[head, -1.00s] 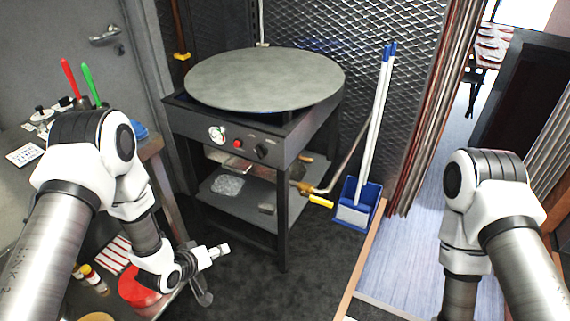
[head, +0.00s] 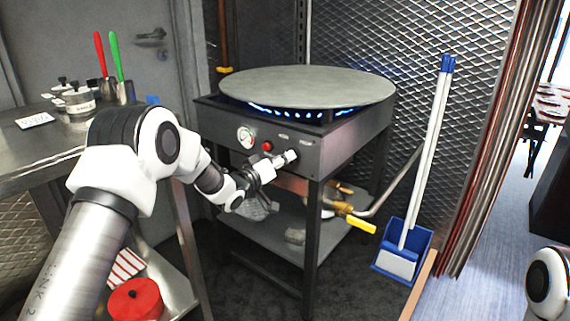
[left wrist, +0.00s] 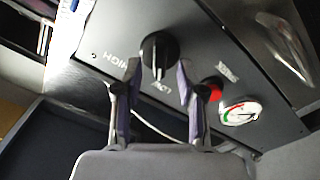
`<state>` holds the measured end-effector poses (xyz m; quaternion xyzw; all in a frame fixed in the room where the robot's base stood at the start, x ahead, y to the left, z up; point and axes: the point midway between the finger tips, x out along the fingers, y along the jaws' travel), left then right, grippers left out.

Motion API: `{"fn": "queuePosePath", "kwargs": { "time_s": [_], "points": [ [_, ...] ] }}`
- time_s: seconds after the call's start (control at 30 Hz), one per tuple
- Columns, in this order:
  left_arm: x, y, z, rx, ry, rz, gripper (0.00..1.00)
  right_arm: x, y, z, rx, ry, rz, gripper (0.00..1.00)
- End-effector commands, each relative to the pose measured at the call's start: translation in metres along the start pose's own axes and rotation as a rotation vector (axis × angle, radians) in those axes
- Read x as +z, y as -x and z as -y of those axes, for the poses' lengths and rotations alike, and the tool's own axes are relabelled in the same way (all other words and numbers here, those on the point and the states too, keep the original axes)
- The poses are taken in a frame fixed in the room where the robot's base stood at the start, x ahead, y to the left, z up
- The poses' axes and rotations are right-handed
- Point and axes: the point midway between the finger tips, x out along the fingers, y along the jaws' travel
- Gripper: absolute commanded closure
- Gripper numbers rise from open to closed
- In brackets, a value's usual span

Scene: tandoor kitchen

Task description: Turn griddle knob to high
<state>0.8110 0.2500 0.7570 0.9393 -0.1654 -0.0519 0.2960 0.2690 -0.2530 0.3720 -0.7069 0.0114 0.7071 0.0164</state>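The griddle (head: 310,86) is a round grey plate on a dark stand, with blue flames under its rim. In the left wrist view its black knob (left wrist: 158,52) has a pale pointer line and sits near the printed words LOW and HIGH. My left gripper (head: 291,156) is at the front panel (head: 333,143) and hides the knob in the head view. In the left wrist view the left gripper (left wrist: 159,72) is open, one finger on each side of the knob, with gaps visible between. My right gripper is out of view.
A red button (head: 267,146) and a round gauge (head: 245,137) sit left of the gripper. A pipe with a yellow handle (head: 361,224) is below right. A blue dustpan (head: 402,250) stands further right. A steel table (head: 50,150) is at left.

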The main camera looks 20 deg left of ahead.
Motion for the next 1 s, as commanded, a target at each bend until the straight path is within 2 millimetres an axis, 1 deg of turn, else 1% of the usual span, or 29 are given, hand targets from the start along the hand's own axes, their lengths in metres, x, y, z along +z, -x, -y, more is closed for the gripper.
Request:
{"fn": "queuePosePath", "kwargs": {
  "time_s": [0.03,0.1,0.3,0.33,0.37,0.4,0.43,0.77,1.0],
  "points": [
    [0.0010,-0.0056,0.0005,0.001,-0.002,0.000,0.60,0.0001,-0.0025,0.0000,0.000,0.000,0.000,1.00],
    [0.0005,-0.0098,-0.0001,0.001,0.000,0.000,0.60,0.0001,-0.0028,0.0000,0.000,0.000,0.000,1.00],
    [0.0001,-0.0109,-0.0003,0.000,0.001,0.000,0.60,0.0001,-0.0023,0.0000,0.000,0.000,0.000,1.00],
    [0.0001,-0.0109,-0.0003,-0.001,0.001,0.000,0.64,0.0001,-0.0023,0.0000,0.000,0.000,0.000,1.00],
    [0.0002,-0.0108,-0.0003,-0.001,0.001,0.000,0.75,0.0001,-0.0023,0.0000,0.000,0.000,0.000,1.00],
    [0.0002,-0.0108,-0.0002,-0.001,0.001,0.000,0.89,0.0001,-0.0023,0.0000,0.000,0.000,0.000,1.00],
    [0.0002,-0.0107,-0.0002,-0.001,0.001,0.000,0.99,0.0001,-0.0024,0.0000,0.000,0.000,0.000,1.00],
    [0.0002,-0.0106,-0.0002,-0.001,-0.005,0.000,1.00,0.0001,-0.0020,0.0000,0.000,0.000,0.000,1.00],
    [0.0000,-0.0105,-0.0007,-0.001,-0.068,0.001,1.00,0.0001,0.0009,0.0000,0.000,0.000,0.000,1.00]
  ]
}}
